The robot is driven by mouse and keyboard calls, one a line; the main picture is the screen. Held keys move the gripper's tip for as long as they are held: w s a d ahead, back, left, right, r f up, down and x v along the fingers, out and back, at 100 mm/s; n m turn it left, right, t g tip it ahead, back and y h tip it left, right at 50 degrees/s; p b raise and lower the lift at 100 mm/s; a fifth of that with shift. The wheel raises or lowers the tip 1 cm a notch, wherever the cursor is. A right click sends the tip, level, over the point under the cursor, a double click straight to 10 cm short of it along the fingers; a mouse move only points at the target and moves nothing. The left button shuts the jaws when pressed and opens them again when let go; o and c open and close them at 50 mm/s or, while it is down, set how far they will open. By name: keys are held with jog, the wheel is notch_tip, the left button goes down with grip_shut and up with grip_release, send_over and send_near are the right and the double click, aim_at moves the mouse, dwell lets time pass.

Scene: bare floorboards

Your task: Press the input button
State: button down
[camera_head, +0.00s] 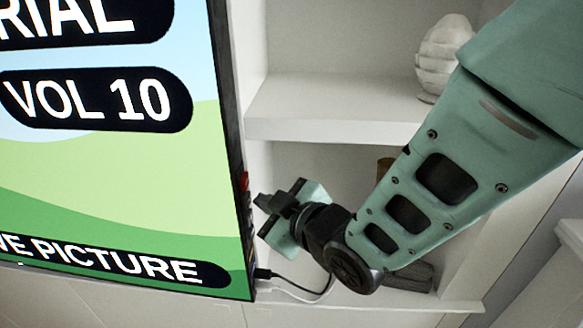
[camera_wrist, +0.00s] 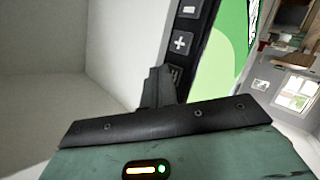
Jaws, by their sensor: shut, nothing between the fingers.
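The television (camera_head: 120,180) shows a bright picture, and its dark side edge carries a column of buttons. In the wrist view a minus button (camera_wrist: 190,8) and a plus button (camera_wrist: 181,43) are legible on that edge. Part of another marked button (camera_wrist: 175,73) shows below them, partly hidden by my fingers; I cannot read its label. A small red spot (camera_head: 244,181) shows on the edge in the head view. I cannot tell which button is the input one. My gripper (camera_head: 261,202) is shut and empty, with its tips close to the edge; contact is unclear.
White shelves (camera_head: 330,127) stand behind and right of the television, with a pale ribbed ornament (camera_head: 442,55) on the upper one. Cables (camera_head: 300,290) run from the television's lower corner. A brown object (camera_head: 385,167) is partly hidden behind my arm.

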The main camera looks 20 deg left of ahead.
jog(key=shift+s+a, duration=0.1)
jog(key=shift+a, duration=0.3)
dwell(0.6)
jog(key=shift+d+b, duration=0.55)
jog(key=shift+d, duration=0.25)
jog(key=shift+w, duration=0.2)
jog(key=shift+w+d+b, duration=0.25)
jog(key=shift+d+b, duration=0.15)
jog(key=shift+d, duration=0.85)
jog(key=shift+w+d+b, duration=0.25)
jog(key=shift+d+b, duration=0.1)
jog(key=shift+d, duration=0.9)
jog(key=s+d+f+m+g+h+b, duration=0.2)
jog(key=s+d+f+m+h+b, duration=0.25)
jog(key=d, duration=0.45)
jog(key=s+d+f+m+g+h+b, duration=0.25)
jog(key=d+f+h, duration=0.2)
jog(key=d, duration=0.45)
jog(key=s+d+f+m+g+h+b, duration=0.2)
jog(key=s+d+g+h, duration=0.1)
jog(key=s+d, duration=0.4)
jog(key=shift+s+d+f+b, duration=0.2)
jog(key=shift+s+d+b, duration=0.15)
jog(key=shift+s, duration=0.85)
